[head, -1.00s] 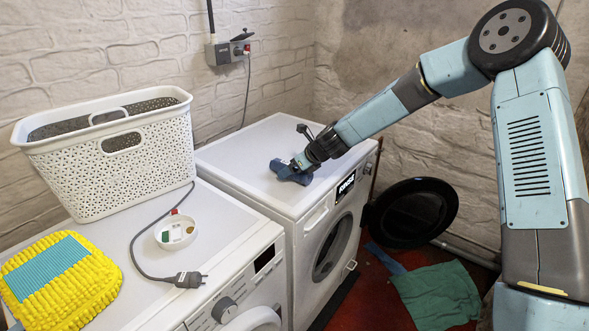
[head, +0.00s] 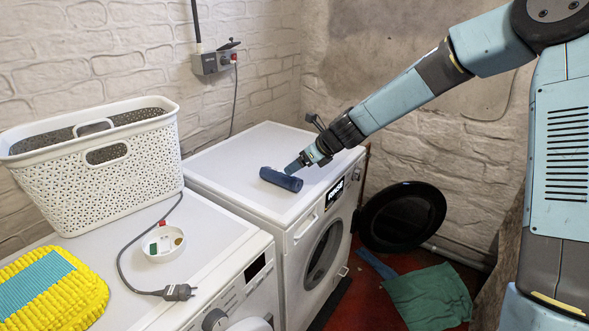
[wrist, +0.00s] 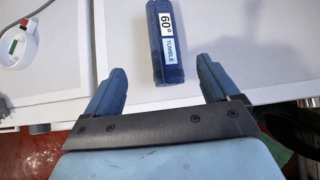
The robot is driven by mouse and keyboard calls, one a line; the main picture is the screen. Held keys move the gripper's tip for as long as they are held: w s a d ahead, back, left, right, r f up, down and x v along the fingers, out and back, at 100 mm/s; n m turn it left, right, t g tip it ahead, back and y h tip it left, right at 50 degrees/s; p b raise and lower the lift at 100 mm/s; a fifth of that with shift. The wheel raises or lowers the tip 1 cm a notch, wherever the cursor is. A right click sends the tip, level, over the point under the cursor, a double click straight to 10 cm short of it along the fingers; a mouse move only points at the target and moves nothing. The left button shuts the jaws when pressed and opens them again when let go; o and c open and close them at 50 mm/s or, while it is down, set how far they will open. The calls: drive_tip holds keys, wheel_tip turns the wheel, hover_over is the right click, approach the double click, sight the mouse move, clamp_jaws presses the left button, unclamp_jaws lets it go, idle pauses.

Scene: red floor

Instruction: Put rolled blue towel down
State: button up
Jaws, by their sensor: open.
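The rolled blue towel (head: 281,179) lies on the white top of the right-hand machine (head: 245,165), near its front part. In the wrist view the towel (wrist: 171,65) is a dark blue roll with a white label reading "60°" and "TUMBLE". My gripper (head: 297,165) is just to the right of the towel in the head view. In the wrist view my gripper (wrist: 165,78) has its two fingers spread wide, one to each side of the line of the towel, with clear gaps and nothing held.
A white laundry basket (head: 125,167), a round white dish (head: 163,244), a cable with plug (head: 178,292) and a yellow mop pad (head: 75,300) are on the left machine.

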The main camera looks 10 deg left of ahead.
drive_tip(key=shift+s+d+r, duration=0.15)
drive_tip(key=shift+d+r, duration=0.3)
drive_tip(key=shift+r, duration=0.05)
drive_tip(key=s+d+r+n+h, duration=0.2)
drive_tip(key=s+d+r+n, duration=0.3)
drive_tip(key=d, duration=0.2)
drive_tip(key=s+d+r+n+t+h, duration=0.1)
drive_tip(key=s+d+r+n+h, duration=0.1)
drive_tip(key=s+d+r+n, duration=0.45)
drive_tip(key=s+d+r+n+h, duration=0.2)
drive_tip(key=s+d+n, duration=0.15)
drive_tip(key=d, duration=0.55)
drive_tip(key=s+d+r+n+h, duration=0.1)
drive_tip(key=s+d+r+n, duration=0.1)
drive_tip(key=s+d, duration=0.5)
drive_tip(key=s+d+r+n+t+h, duration=0.1)
drive_tip(key=s+d+r+n, duration=0.1)
drive_tip(key=s+d+n, duration=0.3)
drive_tip(key=s+d, duration=0.3)
drive_tip(key=s, duration=0.2)
drive_tip(key=shift+s+d+r+n, duration=0.2)
drive_tip(key=shift+s+n, duration=0.1)
drive_tip(key=shift+s, duration=0.1)
